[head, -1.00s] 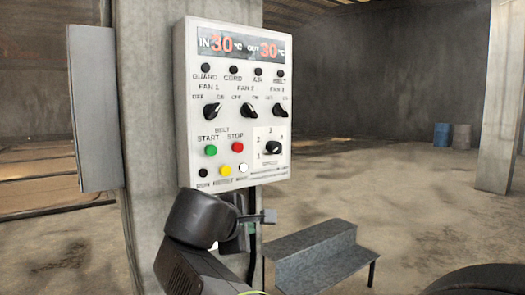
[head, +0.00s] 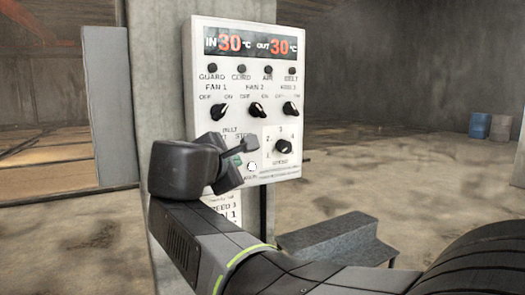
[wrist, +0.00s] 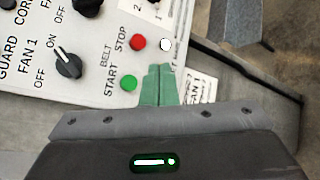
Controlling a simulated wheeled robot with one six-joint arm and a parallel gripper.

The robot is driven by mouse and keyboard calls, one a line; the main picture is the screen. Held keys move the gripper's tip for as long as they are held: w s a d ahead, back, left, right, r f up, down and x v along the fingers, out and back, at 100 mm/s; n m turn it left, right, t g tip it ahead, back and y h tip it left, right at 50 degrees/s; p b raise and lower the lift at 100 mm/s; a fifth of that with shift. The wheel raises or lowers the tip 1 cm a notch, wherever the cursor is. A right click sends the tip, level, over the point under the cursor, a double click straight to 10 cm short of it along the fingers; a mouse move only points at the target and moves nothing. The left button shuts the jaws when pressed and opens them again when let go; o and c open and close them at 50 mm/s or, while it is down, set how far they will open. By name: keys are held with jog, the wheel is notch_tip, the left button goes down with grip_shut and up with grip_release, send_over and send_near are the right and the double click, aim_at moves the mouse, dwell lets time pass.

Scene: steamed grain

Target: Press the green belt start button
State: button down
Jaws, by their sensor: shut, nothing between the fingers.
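The green belt start button (wrist: 129,83) shows in the wrist view, just left of my gripper's green fingertips (wrist: 160,68). The red stop button (wrist: 138,43) is above it, and a white round light or button (wrist: 166,44) is near the tips. In the head view, my gripper (head: 238,160) is in front of the lower left of the white control panel (head: 233,110) and hides the start and stop buttons. The fingers are shut together with nothing between them. I cannot tell whether the tips touch the panel.
Fan knobs (head: 257,110) and a speed knob (head: 283,146) sit on the panel above and right of my gripper. The panel is on a concrete pillar (head: 160,70). A grey step (head: 330,238) stands on the floor at the right.

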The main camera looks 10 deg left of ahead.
jog(key=w+a, duration=0.4)
jog(key=w, duration=0.3)
jog(key=shift+a, duration=0.35)
jog(key=shift+w+a, duration=0.1)
jog(key=shift+w, duration=0.05)
dwell(1.7)
jog(key=shift+w+a, duration=0.15)
jog(key=shift+w, duration=0.1)
jog(key=shift+w+a+p, duration=0.25)
jog(key=shift+w+p, duration=0.05)
jog(key=shift+w, duration=0.1)
dwell(0.8)
dwell(0.3)
jog(key=shift+s+d, duration=0.5)
jog(key=shift+s, duration=0.25)
jog(key=s+d, duration=0.2)
jog(key=s+b, duration=0.1)
jog(key=s, duration=0.1)
jog(key=shift+s+d, duration=0.1)
jog(key=shift+d, duration=0.3)
